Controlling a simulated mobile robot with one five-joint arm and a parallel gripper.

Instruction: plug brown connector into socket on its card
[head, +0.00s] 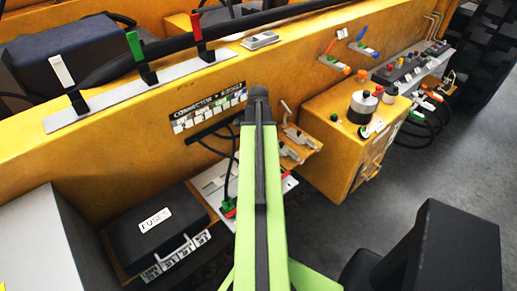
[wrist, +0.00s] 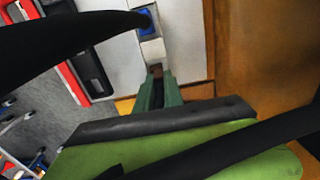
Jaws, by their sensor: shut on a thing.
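The brown connector (wrist: 155,70) shows in the wrist view as a small dark brown piece at the tips of my gripper (wrist: 158,90). The green fingers are shut on it, and they hide most of it. Just beyond it is a pale plate (wrist: 185,55) with a blue block (wrist: 145,22). I cannot tell whether the connector touches the plate, and I cannot make out a brown socket or its card. In the head view my green arm reaches forward over the yellow machine wall and hides my gripper and the connector.
In the head view, a labelled strip with small cards (head: 208,112) is on the yellow wall, left of my arm. A green plug (head: 228,207) with dark cables sits below it. A black fuse box (head: 152,232) is at lower left. A yellow box with knobs (head: 350,130) juts out right.

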